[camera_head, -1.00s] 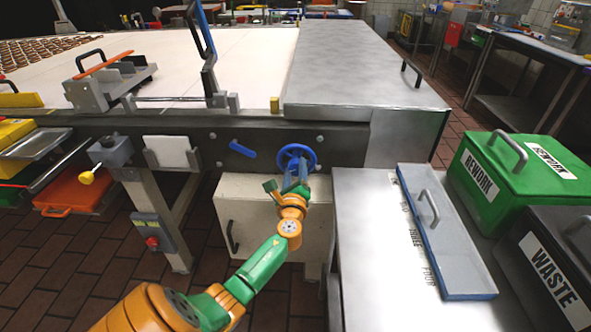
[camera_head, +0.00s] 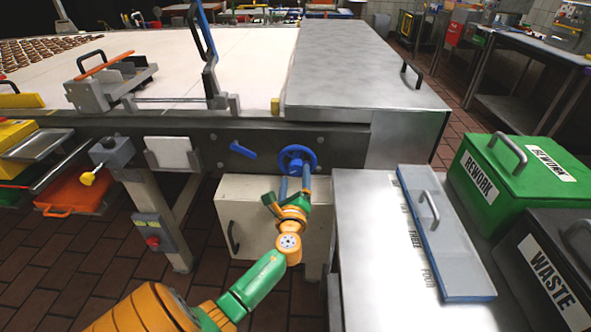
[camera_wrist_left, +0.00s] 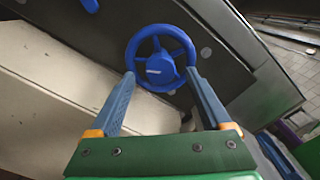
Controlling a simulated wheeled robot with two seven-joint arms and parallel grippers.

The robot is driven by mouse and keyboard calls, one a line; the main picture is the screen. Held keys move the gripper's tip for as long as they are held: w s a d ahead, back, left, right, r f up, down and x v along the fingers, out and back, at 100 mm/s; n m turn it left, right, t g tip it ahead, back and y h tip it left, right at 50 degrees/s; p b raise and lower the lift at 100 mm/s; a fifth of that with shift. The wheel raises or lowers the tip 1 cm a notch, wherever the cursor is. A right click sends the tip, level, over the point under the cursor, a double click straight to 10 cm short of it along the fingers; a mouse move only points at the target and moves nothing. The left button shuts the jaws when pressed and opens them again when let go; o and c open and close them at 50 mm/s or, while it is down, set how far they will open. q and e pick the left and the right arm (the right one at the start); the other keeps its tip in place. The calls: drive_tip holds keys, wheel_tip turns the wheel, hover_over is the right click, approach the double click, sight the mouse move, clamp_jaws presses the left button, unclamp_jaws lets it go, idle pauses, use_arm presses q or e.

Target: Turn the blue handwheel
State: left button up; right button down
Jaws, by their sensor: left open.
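The blue handwheel (camera_head: 297,160) is mounted on the dark side rail of the conveyor; its hub and several spokes also show in the wrist view (camera_wrist_left: 160,66). My left gripper (camera_head: 295,180) is in front of the wheel and just below it in the head view. Its two blue fingers are spread, with nothing between them. In the wrist view the fingertips (camera_wrist_left: 160,78) lie at the lower left and lower right of the rim, and overlap it in the picture. I cannot tell whether they touch it. My right gripper is not in view.
A blue lever (camera_head: 243,149) sits left of the wheel on the rail. A cream cabinet (camera_head: 238,207) is below it. A steel table (camera_head: 375,260) with a blue-edged panel (camera_head: 455,255) stands to the right, beside the green rework bin (camera_head: 480,180) and the waste bin (camera_head: 545,275).

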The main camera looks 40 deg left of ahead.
use_arm(q)
drive_tip(key=v, duration=0.3)
drive_tip(key=shift+s+d, duration=0.25)
drive_tip(key=shift+s, duration=0.1)
